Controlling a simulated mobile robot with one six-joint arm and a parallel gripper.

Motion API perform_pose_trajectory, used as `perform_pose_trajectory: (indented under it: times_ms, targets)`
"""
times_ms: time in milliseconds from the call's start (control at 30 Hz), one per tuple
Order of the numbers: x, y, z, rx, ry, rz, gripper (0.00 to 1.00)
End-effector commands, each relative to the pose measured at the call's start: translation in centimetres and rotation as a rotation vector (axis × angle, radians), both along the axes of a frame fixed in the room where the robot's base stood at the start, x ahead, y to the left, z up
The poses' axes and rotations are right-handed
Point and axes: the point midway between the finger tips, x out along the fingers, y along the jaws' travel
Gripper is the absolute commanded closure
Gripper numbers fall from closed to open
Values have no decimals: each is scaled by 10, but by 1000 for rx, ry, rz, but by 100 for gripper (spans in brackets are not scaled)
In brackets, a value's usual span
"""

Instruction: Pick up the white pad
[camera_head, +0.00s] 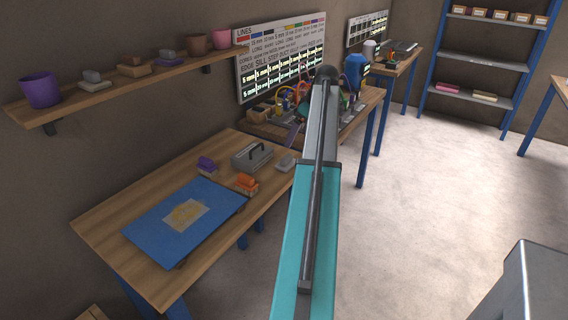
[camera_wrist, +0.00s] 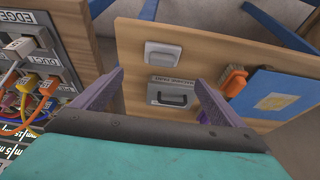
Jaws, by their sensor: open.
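The white pad (camera_head: 285,163) is a small light block lying near the right edge of the wooden workbench (camera_head: 105,232), close to my arm in the head view. In the wrist view the white pad (camera_wrist: 163,54) lies flat beyond the fingertips, roughly central between them. My gripper (camera_wrist: 158,82) is open, with its two purple fingers spread and nothing between them. It is above and apart from the pad. In the head view my arm largely hides the gripper.
A grey box with a handle (camera_head: 252,156) lies beside the pad. An orange-topped block (camera_head: 245,182), a purple block (camera_head: 206,164) and a blue board (camera_head: 160,226) share the bench. A cable board (camera_wrist: 30,55) stands left in the wrist view. A shelf (camera_head: 130,84) hangs above.

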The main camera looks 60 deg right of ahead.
Motion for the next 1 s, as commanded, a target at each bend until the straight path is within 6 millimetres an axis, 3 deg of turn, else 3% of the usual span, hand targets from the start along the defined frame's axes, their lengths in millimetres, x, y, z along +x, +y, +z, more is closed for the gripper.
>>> perform_pose_trajectory:
  times_ms: [233, 700, 1000]
  targets:
    - [4, 1, -8, 1, 0, 2, 8]
    - [28, 1, -63, 1, 1, 3, 8]
    - [35, 1, -80, 0, 0, 3, 8]
